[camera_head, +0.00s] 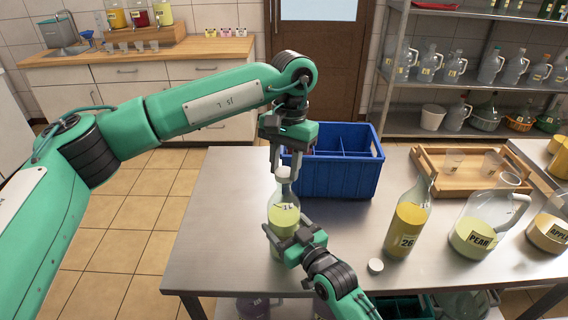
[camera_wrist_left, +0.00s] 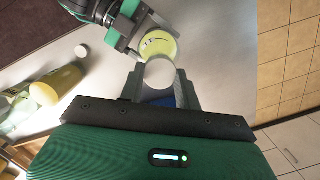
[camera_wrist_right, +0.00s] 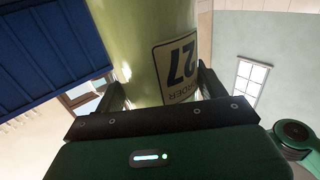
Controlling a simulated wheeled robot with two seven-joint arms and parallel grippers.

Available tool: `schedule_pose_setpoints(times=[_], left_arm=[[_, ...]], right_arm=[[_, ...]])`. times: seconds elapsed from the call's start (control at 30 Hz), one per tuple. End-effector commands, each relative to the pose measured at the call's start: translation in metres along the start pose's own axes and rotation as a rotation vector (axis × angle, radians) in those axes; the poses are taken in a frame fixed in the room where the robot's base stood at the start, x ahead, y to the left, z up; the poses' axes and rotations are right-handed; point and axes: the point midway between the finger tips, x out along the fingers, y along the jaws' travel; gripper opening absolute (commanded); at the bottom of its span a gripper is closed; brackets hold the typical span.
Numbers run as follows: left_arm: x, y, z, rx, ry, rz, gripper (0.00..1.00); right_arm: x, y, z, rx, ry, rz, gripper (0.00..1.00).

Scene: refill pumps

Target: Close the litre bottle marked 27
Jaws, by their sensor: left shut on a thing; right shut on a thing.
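The litre bottle marked 27 (camera_head: 284,217) stands upright near the table's left side, with pale yellow-green liquid in it. Its label, 27, reads upside down in the right wrist view (camera_wrist_right: 178,65). My right gripper (camera_head: 283,238) is shut around the bottle's body. My left gripper (camera_head: 288,172) points down over the bottle's neck and is shut on a white cap (camera_wrist_left: 159,73). The cap is at the bottle's mouth in the head view (camera_head: 283,172); whether it is seated or threaded I cannot tell.
A loose white cap (camera_head: 375,265) lies on the steel table (camera_head: 335,235), near the bottle marked 26 (camera_head: 407,225). A blue divided crate (camera_head: 335,178) stands behind bottle 27. Jugs marked pear (camera_head: 484,225) and apple (camera_head: 548,232) and a wooden tray (camera_head: 440,187) are to the right.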

Motion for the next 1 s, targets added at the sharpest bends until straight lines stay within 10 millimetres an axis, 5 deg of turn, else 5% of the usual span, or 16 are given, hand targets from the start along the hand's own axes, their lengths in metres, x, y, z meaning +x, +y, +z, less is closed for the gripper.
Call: schedule_pose_setpoints(times=[0.3,0.73,0.77,0.83,1.0], left_arm=[[-0.0004,0.0001,0.0001,0.438,0.001,-0.070,0.13],[-0.0004,0.0000,0.0000,0.508,0.000,-0.080,0.13],[-0.0004,0.0000,0.0000,0.508,0.000,-0.080,0.39],[-0.0003,0.0002,0.0001,0.508,0.000,-0.079,0.53],[0.0000,0.0008,0.0001,0.509,0.000,-0.078,0.55]], right_arm=[[-0.0005,0.0004,0.0015,0.001,-0.003,0.001,0.09],[-0.0006,0.0004,0.0016,0.001,-0.003,0.001,0.09],[-0.0006,0.0004,0.0015,0.001,-0.003,0.001,0.09],[-0.0006,0.0004,0.0016,0.001,-0.003,0.001,0.09],[-0.0005,0.0003,0.0016,0.000,-0.003,0.000,0.09]])
